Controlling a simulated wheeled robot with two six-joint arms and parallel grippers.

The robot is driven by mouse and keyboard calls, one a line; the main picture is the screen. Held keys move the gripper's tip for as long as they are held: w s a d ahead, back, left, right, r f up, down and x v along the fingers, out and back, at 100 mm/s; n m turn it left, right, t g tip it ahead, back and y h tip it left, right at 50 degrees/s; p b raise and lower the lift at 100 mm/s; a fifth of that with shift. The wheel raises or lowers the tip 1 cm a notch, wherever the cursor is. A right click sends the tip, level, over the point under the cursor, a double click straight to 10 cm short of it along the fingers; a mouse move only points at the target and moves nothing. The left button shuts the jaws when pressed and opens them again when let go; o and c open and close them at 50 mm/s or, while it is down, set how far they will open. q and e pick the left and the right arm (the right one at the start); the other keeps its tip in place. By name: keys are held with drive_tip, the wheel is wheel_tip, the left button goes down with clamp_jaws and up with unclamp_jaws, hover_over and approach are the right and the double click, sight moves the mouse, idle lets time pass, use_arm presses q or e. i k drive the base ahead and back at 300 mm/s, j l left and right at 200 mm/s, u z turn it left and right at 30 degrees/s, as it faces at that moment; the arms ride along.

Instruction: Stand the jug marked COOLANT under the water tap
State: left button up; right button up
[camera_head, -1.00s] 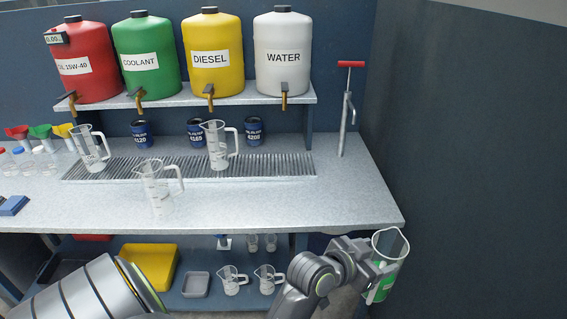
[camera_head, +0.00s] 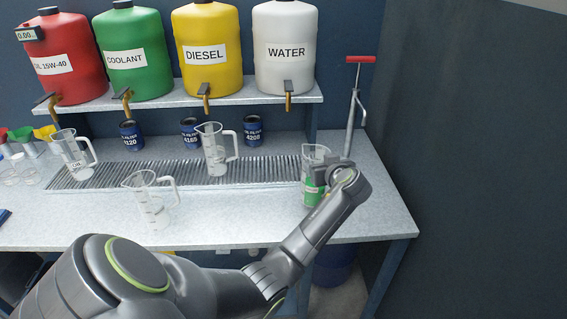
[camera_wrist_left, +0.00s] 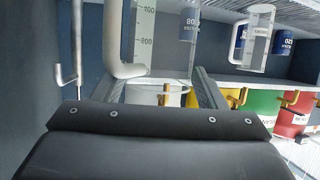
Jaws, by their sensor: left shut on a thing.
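A clear jug with a green label (camera_head: 313,196) is upright in my left gripper (camera_head: 322,181), which is shut on it. The label's words are too small to read. The jug is over the right end of the bench, right of the drip grate; I cannot tell if its base touches the bench. In the left wrist view the jug's wall (camera_wrist_left: 150,35) and white handle are close up. The white WATER tank (camera_head: 286,70) stands on the shelf, with its tap (camera_head: 289,97) above and left of the held jug. My right gripper is not in view.
Clear jugs stand on the grate's left end (camera_head: 76,160), its middle (camera_head: 214,158) and the bench front (camera_head: 152,207). Blue filter cans (camera_head: 253,130) stand behind the grate (camera_head: 262,174). A red-handled pump (camera_head: 352,115) rises at right. The grate below the WATER tap is clear.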

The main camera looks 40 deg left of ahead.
sight(289, 168)
drive_tip(key=i+j, duration=0.1)
drive_tip(key=j, duration=0.35)
drive_tip(key=i+j+z, duration=0.1)
drive_tip(key=j, duration=0.35)
drive_tip(key=i+j, duration=0.1)
drive_tip(key=j, duration=0.35)
drive_tip(key=z, duration=0.05)
